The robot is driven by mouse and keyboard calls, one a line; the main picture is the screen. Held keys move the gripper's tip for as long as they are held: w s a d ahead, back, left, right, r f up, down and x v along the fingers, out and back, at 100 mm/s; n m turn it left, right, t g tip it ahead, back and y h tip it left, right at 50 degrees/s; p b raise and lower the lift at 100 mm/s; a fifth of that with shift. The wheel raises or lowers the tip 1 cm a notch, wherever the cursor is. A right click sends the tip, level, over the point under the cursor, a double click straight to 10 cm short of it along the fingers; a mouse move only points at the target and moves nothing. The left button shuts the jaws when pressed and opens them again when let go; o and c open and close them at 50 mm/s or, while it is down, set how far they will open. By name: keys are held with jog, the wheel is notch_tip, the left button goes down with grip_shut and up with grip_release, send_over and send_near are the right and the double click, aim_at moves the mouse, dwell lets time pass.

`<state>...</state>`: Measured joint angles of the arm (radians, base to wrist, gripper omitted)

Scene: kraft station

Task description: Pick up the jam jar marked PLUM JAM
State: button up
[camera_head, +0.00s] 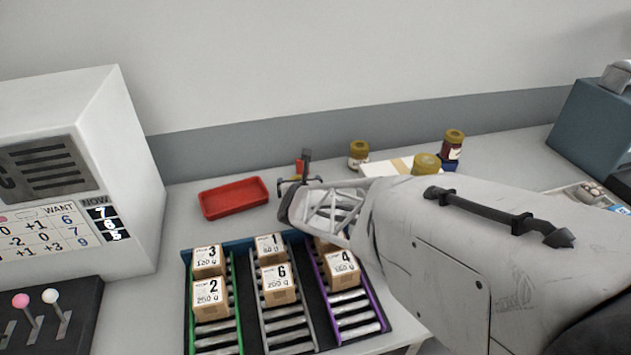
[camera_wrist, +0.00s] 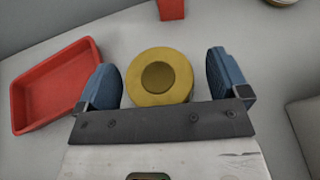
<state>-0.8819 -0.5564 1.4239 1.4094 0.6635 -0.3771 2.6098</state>
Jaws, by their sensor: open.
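In the wrist view, a jar with a round gold lid (camera_wrist: 160,78) stands between the two blue fingers of my gripper (camera_wrist: 165,82). The fingers are open, one on each side, with a gap at the right; the left finger is close to the lid. Only the lid shows from above, so its label is hidden. In the head view my gripper (camera_head: 297,190) is beside the red tray, and I cannot make out this jar there. Other gold-lidded jars stand at the back: a pale-labelled one (camera_head: 358,157), a dark one (camera_head: 452,149), and one partly hidden by my arm (camera_head: 427,163). Their labels are unreadable.
An empty red tray (camera_head: 233,197) lies left of my gripper; the wrist view shows it too (camera_wrist: 55,90). A small red object (camera_wrist: 171,8) stands behind the jar. Numbered boxes (camera_head: 278,283) sit on roller lanes in front. A white machine (camera_head: 125,140) stands left.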

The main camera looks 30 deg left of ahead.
jog(key=shift+c, duration=0.3)
jog(key=c, duration=1.2)
jog(key=shift+r, duration=0.4)
grip_shut()
jog(key=shift+r, duration=4.65)
